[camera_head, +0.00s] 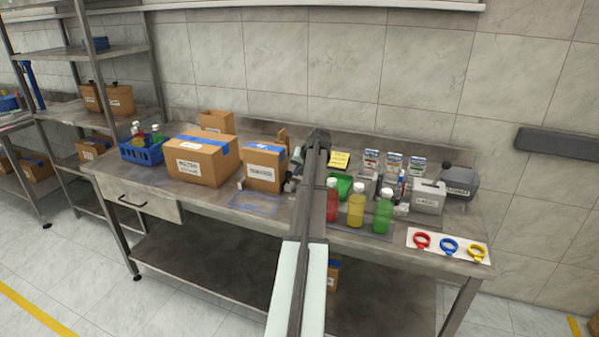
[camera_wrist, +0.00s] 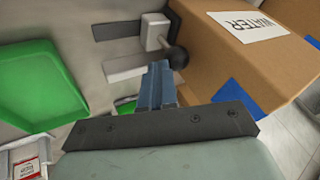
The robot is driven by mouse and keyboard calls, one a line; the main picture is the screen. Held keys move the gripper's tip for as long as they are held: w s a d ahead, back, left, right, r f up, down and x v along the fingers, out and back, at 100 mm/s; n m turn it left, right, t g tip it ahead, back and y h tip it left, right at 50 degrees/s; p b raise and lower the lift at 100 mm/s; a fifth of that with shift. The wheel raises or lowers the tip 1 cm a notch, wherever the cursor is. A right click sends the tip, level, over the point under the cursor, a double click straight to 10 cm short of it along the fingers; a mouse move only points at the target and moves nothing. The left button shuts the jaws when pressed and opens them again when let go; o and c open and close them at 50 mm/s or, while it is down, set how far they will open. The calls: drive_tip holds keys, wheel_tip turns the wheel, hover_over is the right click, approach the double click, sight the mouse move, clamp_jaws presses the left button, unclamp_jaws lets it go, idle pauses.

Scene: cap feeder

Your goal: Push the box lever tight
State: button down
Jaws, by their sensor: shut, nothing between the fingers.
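A lever with a dark round knob (camera_wrist: 177,57) and a white block (camera_wrist: 155,30) stands beside a cardboard box (camera_wrist: 235,50) in the wrist view. In the head view my arm hides most of the lever area.
A green tray (camera_wrist: 40,85) lies left of my fingers in the wrist view. In the head view, red (camera_head: 332,200), yellow (camera_head: 355,205) and green (camera_head: 382,212) bottles stand right of my arm. A larger box (camera_head: 200,165) stands to the left.

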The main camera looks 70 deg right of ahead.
drive_tip(key=shift+r, duration=0.1)
